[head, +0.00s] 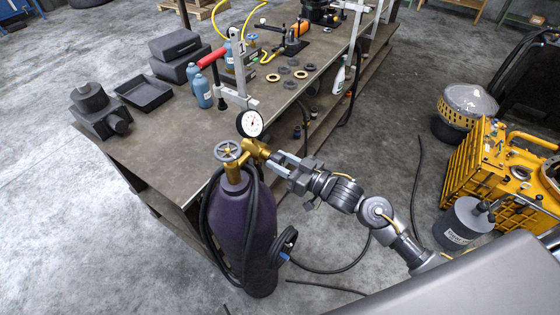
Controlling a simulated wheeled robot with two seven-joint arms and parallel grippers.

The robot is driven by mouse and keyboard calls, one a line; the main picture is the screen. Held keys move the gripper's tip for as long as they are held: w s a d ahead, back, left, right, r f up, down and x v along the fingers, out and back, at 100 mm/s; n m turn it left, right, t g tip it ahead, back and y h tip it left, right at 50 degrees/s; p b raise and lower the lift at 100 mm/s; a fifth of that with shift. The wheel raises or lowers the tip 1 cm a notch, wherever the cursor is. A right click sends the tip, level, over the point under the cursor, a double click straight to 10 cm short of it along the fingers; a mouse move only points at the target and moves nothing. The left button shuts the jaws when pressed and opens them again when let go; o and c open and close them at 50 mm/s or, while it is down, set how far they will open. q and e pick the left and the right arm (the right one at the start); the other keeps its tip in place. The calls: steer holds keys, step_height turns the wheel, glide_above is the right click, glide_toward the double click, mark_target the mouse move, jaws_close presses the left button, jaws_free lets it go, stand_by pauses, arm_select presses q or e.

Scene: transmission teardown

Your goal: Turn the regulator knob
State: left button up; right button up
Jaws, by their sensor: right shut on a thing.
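A purple gas cylinder (243,235) stands upright beside the workbench. On its top are a grey handwheel (228,151) and a brass regulator (256,149) with a white round gauge (250,123). My right gripper (275,160) reaches in from the right and is shut on the regulator knob at the right side of the brass body. The fingers hide most of the knob. My left gripper is not in view.
The workbench (160,140) behind the cylinder holds a vise, clamps, blue bottles and rings. Black hose (208,230) loops around the cylinder and trails over the floor. A yellow machine (500,180) and a grey canister (463,222) stand at right.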

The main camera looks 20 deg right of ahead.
steer(key=shift+f, duration=0.15)
steer(key=o, duration=1)
steer(key=shift+s, duration=0.1)
steer(key=shift+s+d, duration=0.15)
steer(key=shift+d, duration=0.05)
steer(key=shift+b+v, duration=2.2)
steer(key=shift+v, duration=2.95)
